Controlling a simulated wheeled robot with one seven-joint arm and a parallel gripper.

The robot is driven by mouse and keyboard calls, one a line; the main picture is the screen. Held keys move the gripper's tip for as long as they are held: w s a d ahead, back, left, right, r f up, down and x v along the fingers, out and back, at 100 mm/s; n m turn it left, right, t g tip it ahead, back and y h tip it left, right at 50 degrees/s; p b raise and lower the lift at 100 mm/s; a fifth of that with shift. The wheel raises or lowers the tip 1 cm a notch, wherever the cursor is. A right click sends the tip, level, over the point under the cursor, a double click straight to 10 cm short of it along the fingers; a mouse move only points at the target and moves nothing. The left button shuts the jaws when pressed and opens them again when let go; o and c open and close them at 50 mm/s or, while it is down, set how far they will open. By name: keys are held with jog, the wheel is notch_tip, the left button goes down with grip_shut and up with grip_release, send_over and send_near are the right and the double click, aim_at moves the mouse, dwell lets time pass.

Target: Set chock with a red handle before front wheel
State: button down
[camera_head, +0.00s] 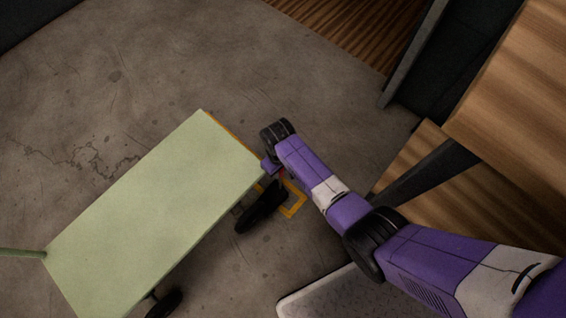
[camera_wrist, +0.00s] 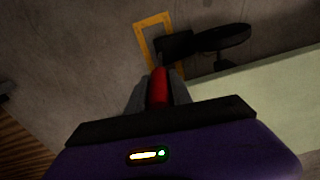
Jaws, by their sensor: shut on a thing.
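My gripper (camera_head: 279,174) is shut on the red handle (camera_wrist: 158,88) of the chock, seen between its fingers (camera_wrist: 158,95) in the wrist view. The dark chock body (camera_wrist: 174,46) is beyond the handle, close beside the black front wheel (camera_wrist: 224,38) of the cart. I cannot tell whether chock and wheel touch, or whether the chock rests on the floor. A yellow square outline (camera_wrist: 141,36) on the floor lies around or under the chock. In the head view the wheel (camera_head: 262,207) is at the cart's right end, beside the yellow outline (camera_head: 298,207).
The pale green cart (camera_head: 150,215) fills the lower left, with another wheel (camera_head: 165,303) at its lower edge. Wooden furniture (camera_head: 430,160) stands on the right. A grey speckled surface (camera_head: 335,295) is at the bottom. Open concrete floor (camera_head: 100,80) lies at the upper left.

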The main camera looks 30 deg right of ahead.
jog(key=shift+a, duration=0.15)
jog(key=c, duration=1.1)
grip_release()
jog(key=shift+s, duration=0.1)
jog(key=shift+r+p, duration=1.85)
jog(key=shift+r, duration=2.1)
